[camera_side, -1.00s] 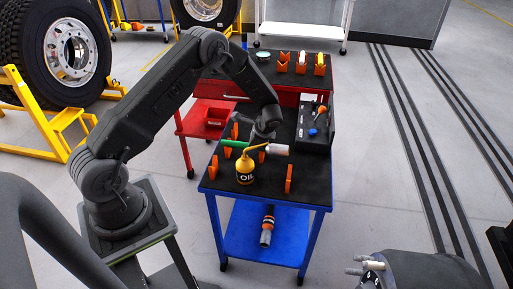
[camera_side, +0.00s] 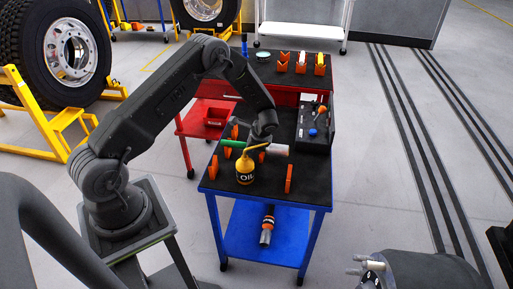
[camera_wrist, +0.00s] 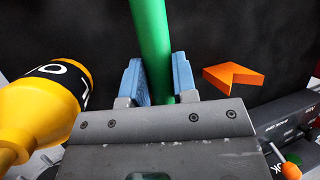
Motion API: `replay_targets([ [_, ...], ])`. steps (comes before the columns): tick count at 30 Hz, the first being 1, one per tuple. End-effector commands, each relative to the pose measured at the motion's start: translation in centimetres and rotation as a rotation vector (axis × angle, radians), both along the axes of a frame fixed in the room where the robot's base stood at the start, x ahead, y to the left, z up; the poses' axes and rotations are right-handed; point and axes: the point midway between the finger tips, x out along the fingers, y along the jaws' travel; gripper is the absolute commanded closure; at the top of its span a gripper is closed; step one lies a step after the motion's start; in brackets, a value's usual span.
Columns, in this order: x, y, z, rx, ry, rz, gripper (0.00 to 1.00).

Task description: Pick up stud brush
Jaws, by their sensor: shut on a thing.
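The stud brush (camera_side: 279,150) lies across the blue cart's black top in the side view, with a green handle at left and a pale cylindrical end at right. My gripper (camera_side: 262,142) is low over its middle. In the wrist view, the blue fingertips of my gripper (camera_wrist: 160,78) stand on either side of the green handle of the stud brush (camera_wrist: 152,30) and are shut on it. The pale end is not seen there. I cannot tell whether the brush still rests on its orange supports.
A yellow oil can (camera_side: 246,170) stands close in front of the brush; it also shows in the wrist view (camera_wrist: 50,105). Orange holders (camera_side: 289,178) stand around it. A dark tool box (camera_side: 314,128) is at right. A red cart (camera_side: 285,95) stands behind.

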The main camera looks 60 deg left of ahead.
Motion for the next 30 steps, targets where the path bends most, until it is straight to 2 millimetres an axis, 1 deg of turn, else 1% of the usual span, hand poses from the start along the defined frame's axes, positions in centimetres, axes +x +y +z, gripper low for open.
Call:
replay_targets([
  [8, 0.0, 0.0, 0.1, 0.000, 0.000, 0.000, 0.98],
  [11, 0.0, 0.0, 0.4, 0.000, 0.000, 0.001, 0.98],
  [14, 0.0, 0.0, 1.1, 0.001, -0.002, 0.001, 0.98],
  [16, 0.1, 0.0, 2.0, 0.002, -0.002, 0.001, 0.98],
  [20, 0.1, 0.0, 4.5, 0.002, -0.004, 0.001, 0.98],
  [21, -0.9, 0.8, 4.9, 0.001, 0.000, 0.005, 0.98],
  [24, -2.8, 2.3, 6.3, 0.001, -0.001, 0.007, 0.98],
  [30, -6.2, 4.9, 8.8, 0.001, -0.002, 0.006, 0.98],
])
